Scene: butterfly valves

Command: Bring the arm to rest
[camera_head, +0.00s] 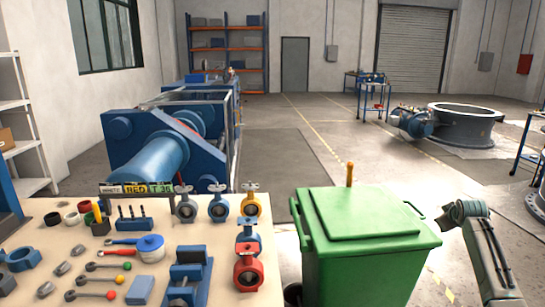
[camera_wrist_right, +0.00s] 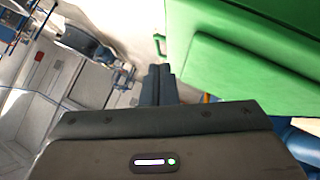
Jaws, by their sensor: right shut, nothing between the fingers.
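My right arm (camera_head: 485,250) shows at the lower right of the head view, bent, just right of the green bin (camera_head: 365,260). Its gripper cannot be made out there. In the right wrist view the gripper (camera_wrist_right: 158,70) shows beyond the dark wrist housing, its two dark fingers together with nothing between them. The green bin (camera_wrist_right: 250,85) fills the upper right of that view, beside the fingers and apart from them in the picture. My left arm and gripper are in neither view.
A workbench (camera_head: 60,240) at the left holds several valves, including a red valve (camera_head: 249,270), and levers with coloured knobs. A blue machine (camera_head: 150,150) stands behind it. A large grey valve ring (camera_head: 465,125) lies at the far right. Open floor lies behind the bin.

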